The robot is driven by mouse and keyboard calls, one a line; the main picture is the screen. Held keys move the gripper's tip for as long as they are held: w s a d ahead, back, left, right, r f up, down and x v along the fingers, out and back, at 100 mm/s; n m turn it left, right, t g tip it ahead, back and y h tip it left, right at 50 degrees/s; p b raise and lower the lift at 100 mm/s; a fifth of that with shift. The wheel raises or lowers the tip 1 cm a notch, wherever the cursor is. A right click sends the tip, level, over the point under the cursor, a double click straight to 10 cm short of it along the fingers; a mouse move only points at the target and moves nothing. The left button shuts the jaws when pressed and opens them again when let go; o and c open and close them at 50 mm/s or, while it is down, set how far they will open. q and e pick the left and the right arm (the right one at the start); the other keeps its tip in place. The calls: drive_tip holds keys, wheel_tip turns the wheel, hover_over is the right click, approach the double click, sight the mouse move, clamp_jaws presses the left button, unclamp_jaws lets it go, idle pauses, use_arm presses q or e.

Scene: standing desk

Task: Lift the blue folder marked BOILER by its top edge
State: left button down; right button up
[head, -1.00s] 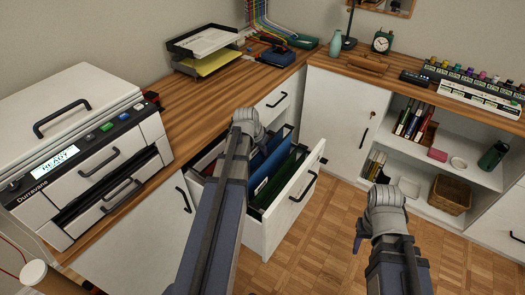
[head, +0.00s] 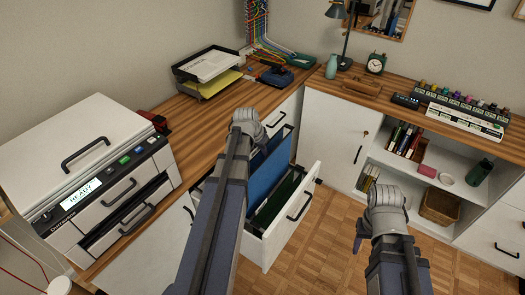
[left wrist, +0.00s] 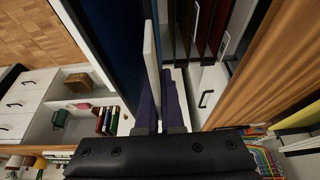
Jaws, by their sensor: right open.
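The blue folder (head: 268,166) stands upright in the open drawer (head: 290,218) in the head view, its upper part above the drawer front. In the left wrist view it is a large dark blue panel (left wrist: 112,45). No BOILER lettering is readable. My left gripper (left wrist: 160,105) is at the folder's top edge, its purple fingers close together with a thin white tab-like strip (left wrist: 152,60) between them. My right gripper (head: 360,241) is open and empty above the floor, right of the drawer.
A green folder (head: 278,200) is beside the blue one, towards the drawer front. Dark red folders (left wrist: 208,25) hang on the other side. A printer (head: 85,165) and paper trays (head: 210,70) stand on the counter. Open shelves (head: 425,180) are at right; the floor between is clear.

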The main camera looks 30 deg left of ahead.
use_arm(q)
wheel_tip(320, 180, up, 8)
drive_tip(key=p, duration=0.7)
drive_tip(key=shift+r, duration=0.15)
wheel_tip(320, 180, up, 5)
drive_tip(key=p, duration=0.5)
